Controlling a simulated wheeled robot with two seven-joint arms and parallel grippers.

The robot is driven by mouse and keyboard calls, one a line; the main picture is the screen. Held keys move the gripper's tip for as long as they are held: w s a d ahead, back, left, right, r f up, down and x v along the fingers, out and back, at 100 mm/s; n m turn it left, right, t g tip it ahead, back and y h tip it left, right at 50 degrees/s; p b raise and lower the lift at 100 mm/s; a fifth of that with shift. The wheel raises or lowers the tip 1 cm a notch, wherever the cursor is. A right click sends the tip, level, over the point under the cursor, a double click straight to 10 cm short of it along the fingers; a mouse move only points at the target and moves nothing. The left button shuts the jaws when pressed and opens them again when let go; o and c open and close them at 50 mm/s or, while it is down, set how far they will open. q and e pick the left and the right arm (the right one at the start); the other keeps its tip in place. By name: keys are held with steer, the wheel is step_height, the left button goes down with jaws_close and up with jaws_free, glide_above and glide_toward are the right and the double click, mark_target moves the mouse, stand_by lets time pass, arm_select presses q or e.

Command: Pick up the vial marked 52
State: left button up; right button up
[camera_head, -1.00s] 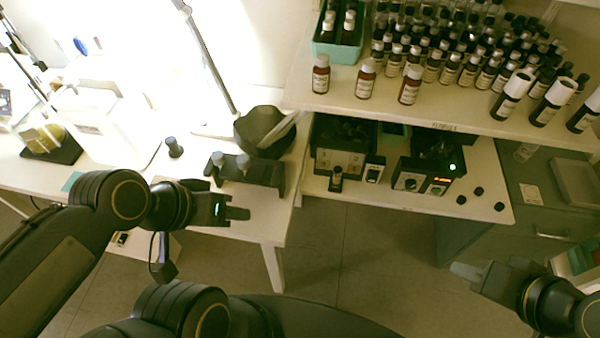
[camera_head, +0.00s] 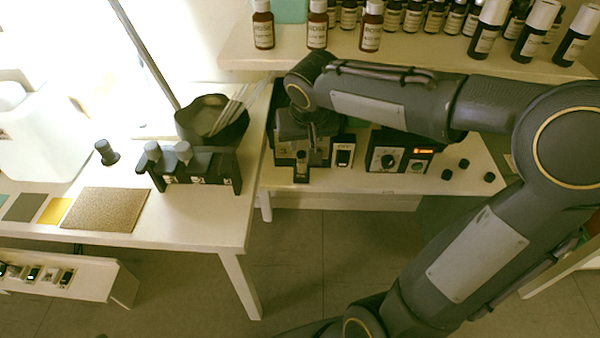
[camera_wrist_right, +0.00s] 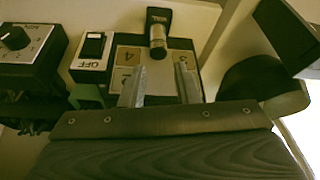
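A small vial (camera_wrist_right: 158,32) with a black part and a silvery part is just beyond the fingertips, roughly in line with the gap. In the head view a small dark vial (camera_head: 302,166) stands at the device's front. I cannot read 52 on any vial. My left gripper is out of view.
Bottles (camera_head: 317,25) line the shelf above. A rack (camera_head: 195,168) and black bowl (camera_head: 212,118) are on the left table.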

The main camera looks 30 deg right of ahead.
mark_target(301, 154)
steer(key=b+x, duration=0.1)
steer(key=x, duration=0.5)
steer(key=shift+w+d+f, duration=0.2)
steer(key=shift+f, duration=0.1)
steer(key=shift+r, duration=0.1)
jaws_close()
